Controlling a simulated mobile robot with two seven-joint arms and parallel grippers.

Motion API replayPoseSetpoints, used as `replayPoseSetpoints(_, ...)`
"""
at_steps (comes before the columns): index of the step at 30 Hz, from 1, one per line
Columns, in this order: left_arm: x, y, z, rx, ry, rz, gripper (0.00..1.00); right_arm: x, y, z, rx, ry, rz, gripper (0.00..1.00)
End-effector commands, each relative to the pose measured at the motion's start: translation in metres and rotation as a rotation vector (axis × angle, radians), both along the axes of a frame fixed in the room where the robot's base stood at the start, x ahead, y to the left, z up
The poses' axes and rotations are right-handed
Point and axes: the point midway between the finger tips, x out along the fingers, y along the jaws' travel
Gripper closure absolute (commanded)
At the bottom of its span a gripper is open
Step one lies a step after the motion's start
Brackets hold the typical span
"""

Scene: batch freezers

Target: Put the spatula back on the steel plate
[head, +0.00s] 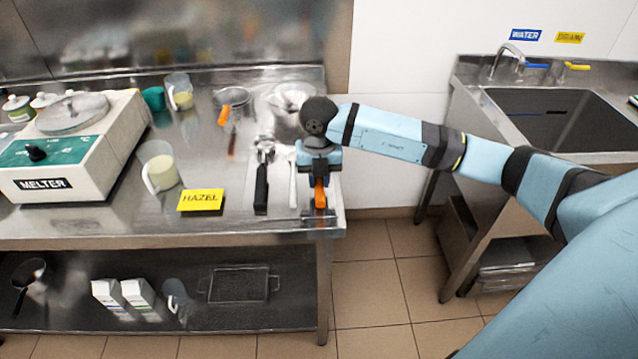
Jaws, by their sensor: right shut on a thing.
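My right gripper (319,207) points down at the right front corner of the steel table. It is shut on the orange-handled spatula (320,190). The spatula's far part is hidden behind the gripper and wrist. The steel plate (278,197) lies on the table below and left of the gripper. A black-handled scoop (261,186) and a slim white utensil (293,188) lie on it. The gripper is over the plate's right side; I cannot tell whether the spatula touches it. My left gripper is not in view.
Left of the plate are a yellow HAZEL card (201,200), a jug (159,167) and the white melter (75,150). A sink (560,112) is at the right. Floor shows between table and sink.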

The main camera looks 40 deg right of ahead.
Motion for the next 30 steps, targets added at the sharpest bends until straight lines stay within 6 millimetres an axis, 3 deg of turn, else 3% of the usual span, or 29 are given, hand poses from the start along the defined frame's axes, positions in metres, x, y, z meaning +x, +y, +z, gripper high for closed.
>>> replayPoseSetpoints(3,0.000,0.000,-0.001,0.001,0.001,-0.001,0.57,-0.001,0.000,-0.018,-0.001,0.003,-0.001,1.00)
replayPoseSetpoints(15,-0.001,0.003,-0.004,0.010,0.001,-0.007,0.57,0.000,0.000,-0.024,0.000,0.000,0.000,1.00)
replayPoseSetpoints(16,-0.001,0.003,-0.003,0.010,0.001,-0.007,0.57,0.000,0.000,-0.023,0.000,0.000,0.000,0.72)
replayPoseSetpoints(18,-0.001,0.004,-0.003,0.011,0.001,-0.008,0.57,0.000,0.000,-0.023,0.000,0.000,0.000,0.56)
replayPoseSetpoints(30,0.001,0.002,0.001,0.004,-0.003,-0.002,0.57,0.000,0.000,-0.014,-0.001,-0.001,0.000,0.54)
